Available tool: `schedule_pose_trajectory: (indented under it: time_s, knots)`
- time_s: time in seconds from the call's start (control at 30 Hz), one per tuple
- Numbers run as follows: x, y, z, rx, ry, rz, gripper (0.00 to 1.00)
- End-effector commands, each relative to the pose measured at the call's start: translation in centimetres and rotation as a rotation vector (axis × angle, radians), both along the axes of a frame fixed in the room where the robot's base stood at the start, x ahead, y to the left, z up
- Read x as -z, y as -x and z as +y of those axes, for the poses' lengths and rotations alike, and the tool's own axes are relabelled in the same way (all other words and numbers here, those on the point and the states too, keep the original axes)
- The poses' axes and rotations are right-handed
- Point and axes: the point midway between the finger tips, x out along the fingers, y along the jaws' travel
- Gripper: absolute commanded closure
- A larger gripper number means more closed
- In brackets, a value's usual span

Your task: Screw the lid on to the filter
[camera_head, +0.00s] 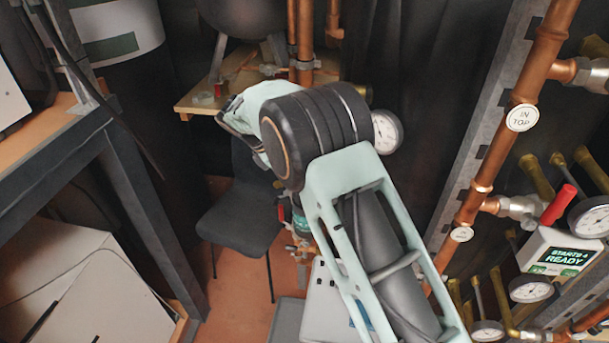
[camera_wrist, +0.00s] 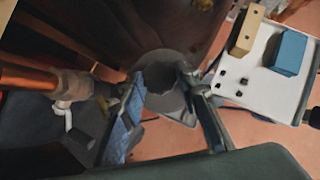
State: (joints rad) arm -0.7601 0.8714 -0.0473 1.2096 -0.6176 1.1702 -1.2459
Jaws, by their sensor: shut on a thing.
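In the wrist view my gripper (camera_wrist: 161,80) has its two fingers closed around a dark grey round piece, which looks to be the lid (camera_wrist: 165,68). Its shape is partly hidden between the fingers. The left finger looks blue and textured; the right one is dark. In the head view my arm covers my gripper. A small teal part with brass fittings, possibly the filter (camera_head: 301,222), shows just left of my forearm, mostly hidden. I cannot make out the filter clearly in the wrist view, nor whether the lid touches it.
A copper pipe with a valve (camera_wrist: 72,88) stands left in the wrist view. A white-topped surface (camera_wrist: 262,85) at right bears a tan block (camera_wrist: 247,30), a blue box (camera_wrist: 290,52) and small dark pieces. In the head view, a dark chair (camera_head: 238,220) and gauge-laden copper pipes (camera_head: 515,95) flank my arm.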

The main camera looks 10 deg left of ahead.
Motion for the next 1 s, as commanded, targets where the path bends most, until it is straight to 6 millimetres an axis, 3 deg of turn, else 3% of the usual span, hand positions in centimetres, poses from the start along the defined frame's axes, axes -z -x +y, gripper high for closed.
schedule_pose_trajectory:
  time_s: [0.6, 1.0]
  knots:
    - [-0.57, -0.61, 0.04, 0.223, -0.001, -0.010, 1.00]
    - [-0.44, -0.61, 0.04, 0.256, -0.001, -0.011, 1.00]
